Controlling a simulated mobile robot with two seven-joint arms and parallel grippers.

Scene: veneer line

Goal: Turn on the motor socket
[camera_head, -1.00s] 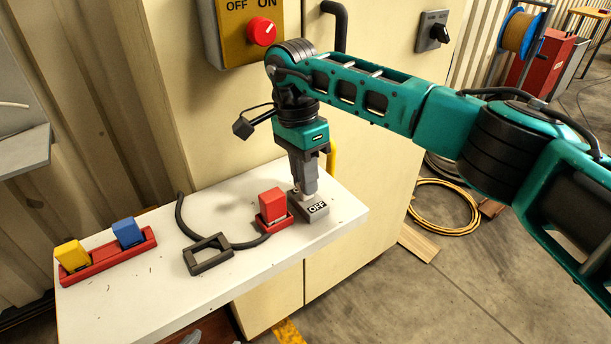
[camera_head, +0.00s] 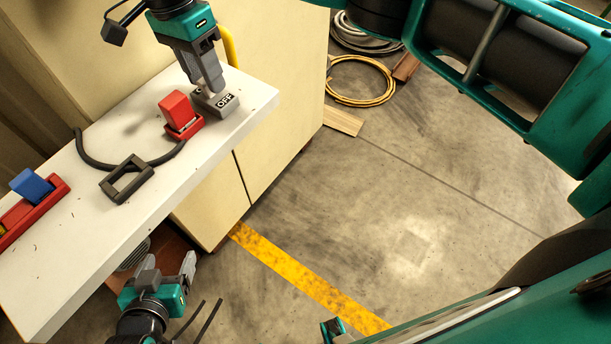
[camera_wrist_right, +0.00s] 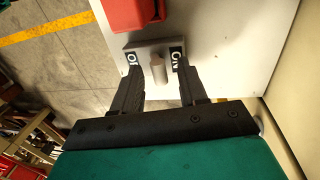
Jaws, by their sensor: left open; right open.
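A grey switch box (camera_head: 222,104) with an OFF label stands near the right end of the white shelf (camera_head: 100,215). In the right wrist view the switch box (camera_wrist_right: 143,50) shows both an OFF and an ON label, with a grey lever (camera_wrist_right: 158,70) between them. My right gripper (camera_head: 214,88) points down over the box. Its open fingers (camera_wrist_right: 160,88) are either side of the lever; contact cannot be told. A red plug block (camera_head: 177,109) in a red base stands beside the box. My left gripper (camera_head: 168,264) is open and empty, below the shelf's front edge.
A black cable with a dark rectangular frame (camera_head: 127,180) lies on the shelf. A blue block (camera_head: 31,186) sits in a red holder (camera_head: 40,208) at the left. A yellow hose coil (camera_head: 361,98) lies on the floor, and a yellow stripe (camera_head: 300,277) crosses it.

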